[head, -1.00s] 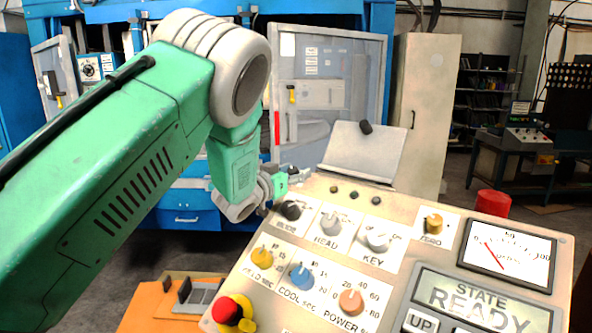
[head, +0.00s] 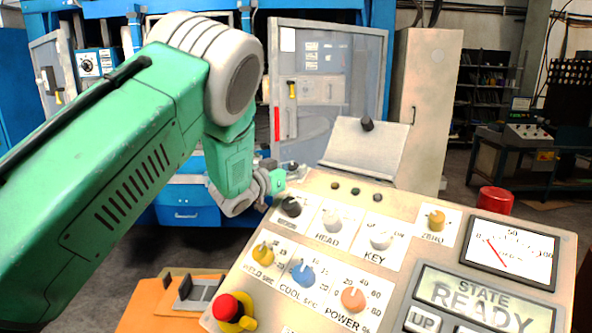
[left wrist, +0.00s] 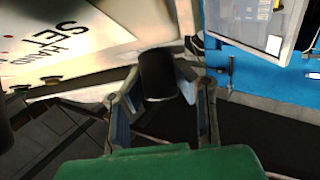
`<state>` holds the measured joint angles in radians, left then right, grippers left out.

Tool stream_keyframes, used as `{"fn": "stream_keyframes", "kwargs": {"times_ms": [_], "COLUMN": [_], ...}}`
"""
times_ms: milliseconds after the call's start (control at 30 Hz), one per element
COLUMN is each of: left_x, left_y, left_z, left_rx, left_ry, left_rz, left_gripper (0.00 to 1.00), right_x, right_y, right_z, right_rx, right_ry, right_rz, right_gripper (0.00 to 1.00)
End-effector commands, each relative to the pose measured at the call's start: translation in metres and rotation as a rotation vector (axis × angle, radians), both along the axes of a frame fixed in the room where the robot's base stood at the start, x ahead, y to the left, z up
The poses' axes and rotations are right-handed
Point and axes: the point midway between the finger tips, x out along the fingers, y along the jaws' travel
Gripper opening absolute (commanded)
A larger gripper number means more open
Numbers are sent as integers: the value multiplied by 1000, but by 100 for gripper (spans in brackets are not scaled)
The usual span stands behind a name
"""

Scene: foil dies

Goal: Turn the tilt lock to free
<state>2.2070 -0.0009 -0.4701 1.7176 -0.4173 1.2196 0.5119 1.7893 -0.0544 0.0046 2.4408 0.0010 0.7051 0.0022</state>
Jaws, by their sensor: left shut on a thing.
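A black cylindrical knob (left wrist: 158,75), which I take to be the tilt lock, stands at the edge of the control panel in the left wrist view. My left gripper (left wrist: 160,88) has a finger on each side of it and is shut on it. In the head view my left gripper (head: 277,180) is at the far left corner of the panel (head: 395,203). My right gripper is not in view.
The panel carries several knobs, a black one (head: 291,206) close to my gripper, a red mushroom button (head: 227,307), a gauge (head: 510,252) and a display reading READY (head: 480,298). A tilted grey plate (head: 364,149) stands behind. A blue machine (head: 187,205) is at the back left.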

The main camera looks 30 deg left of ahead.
Motion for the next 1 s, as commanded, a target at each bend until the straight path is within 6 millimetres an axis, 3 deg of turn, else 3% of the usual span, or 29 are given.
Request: {"fn": "stream_keyframes", "kwargs": {"times_ms": [1000], "left_x": [-1], "left_y": [2], "left_z": [1], "left_rx": [527], "left_ry": [-34], "left_rz": [-746], "left_gripper": [0], "right_x": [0], "right_y": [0], "right_z": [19], "right_rx": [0], "right_ry": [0], "right_rz": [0], "right_gripper": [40]}}
